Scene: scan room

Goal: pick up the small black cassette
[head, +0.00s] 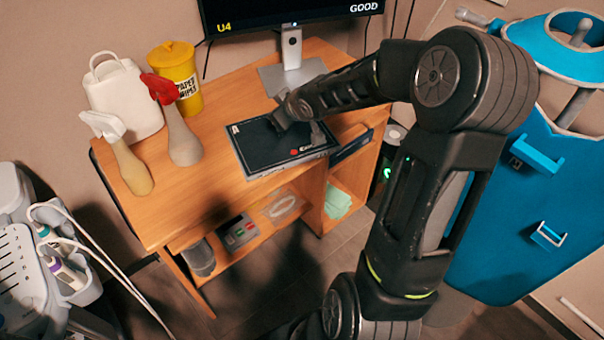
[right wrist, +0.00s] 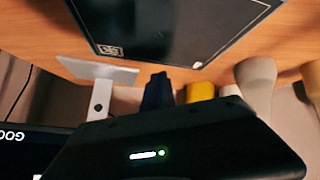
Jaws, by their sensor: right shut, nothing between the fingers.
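A flat black cassette (head: 262,146) with a pale outline and small red and white markings lies on the wooden desk. It also shows at the top of the right wrist view (right wrist: 180,22). My right gripper (head: 290,118) reaches over its far right part, shut and empty; its dark fingers also show in the wrist view (right wrist: 158,92). I cannot tell whether they touch the cassette. A second, smaller dark slab (head: 351,146) shows at the desk's right front edge, partly hidden. I cannot tell which is the small cassette. My left gripper is out of view.
A monitor on a stand (head: 291,48) is behind the cassette. A yellow wipes tub (head: 180,85), a white jug (head: 122,100) and two bottles (head: 183,140) crowd the desk's left side. Shelves below hold small items.

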